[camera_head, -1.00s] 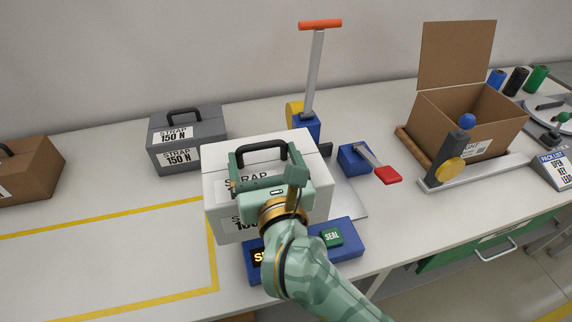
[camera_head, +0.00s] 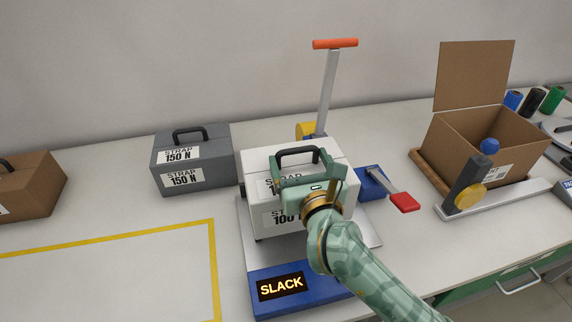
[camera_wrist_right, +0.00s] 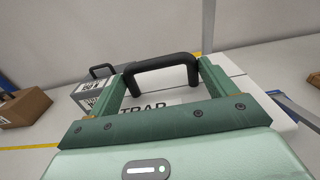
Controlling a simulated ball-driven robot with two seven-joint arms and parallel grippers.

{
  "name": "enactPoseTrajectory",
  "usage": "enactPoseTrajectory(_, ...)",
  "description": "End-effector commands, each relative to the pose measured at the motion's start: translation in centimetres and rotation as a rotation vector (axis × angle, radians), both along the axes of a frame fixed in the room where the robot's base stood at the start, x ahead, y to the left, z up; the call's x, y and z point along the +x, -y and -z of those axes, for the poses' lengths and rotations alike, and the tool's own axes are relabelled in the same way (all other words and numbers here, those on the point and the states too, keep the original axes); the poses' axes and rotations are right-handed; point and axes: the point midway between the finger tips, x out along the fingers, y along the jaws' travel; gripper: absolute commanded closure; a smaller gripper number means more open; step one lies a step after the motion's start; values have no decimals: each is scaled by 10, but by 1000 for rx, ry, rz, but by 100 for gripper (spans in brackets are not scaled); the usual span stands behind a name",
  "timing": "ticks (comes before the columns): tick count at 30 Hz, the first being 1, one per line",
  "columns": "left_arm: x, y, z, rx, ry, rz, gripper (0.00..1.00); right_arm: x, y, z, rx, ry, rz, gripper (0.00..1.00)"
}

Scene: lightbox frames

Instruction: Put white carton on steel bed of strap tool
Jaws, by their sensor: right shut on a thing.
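The white carton (camera_head: 262,168), with a black handle and a "STRAP 100" label, is over the steel bed (camera_head: 262,247) of the strap tool. My right gripper (camera_head: 302,160) is shut on the carton at its handle, which also shows between the fingers in the right wrist view (camera_wrist_right: 162,66). The carton looks upright; whether its underside touches the bed cannot be told. The strap tool has a blue front with a lit "SLACK" display (camera_head: 282,286), a tall lever with an orange grip (camera_head: 335,44) and a red-tipped lever (camera_head: 404,202). My left gripper is not in view.
A grey "STRAP 150 N" case (camera_head: 193,160) stands left of the tool, and a brown carton (camera_head: 32,187) at the far left. An open cardboard box (camera_head: 480,150) stands at the right. The yellow-outlined table area (camera_head: 110,275) at front left is clear.

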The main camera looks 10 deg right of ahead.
Motion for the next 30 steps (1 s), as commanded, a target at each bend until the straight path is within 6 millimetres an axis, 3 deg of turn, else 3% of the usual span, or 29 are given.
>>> enactPoseTrajectory(16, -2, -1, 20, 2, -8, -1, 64, 21, 27, 39, -5, 8, 1, 87)
enactPoseTrajectory(24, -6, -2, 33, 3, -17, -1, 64, 21, 26, 65, -1, 9, -1, 87)
enactPoseTrajectory(30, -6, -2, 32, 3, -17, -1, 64, 21, 26, 66, -1, 10, 0, 87)
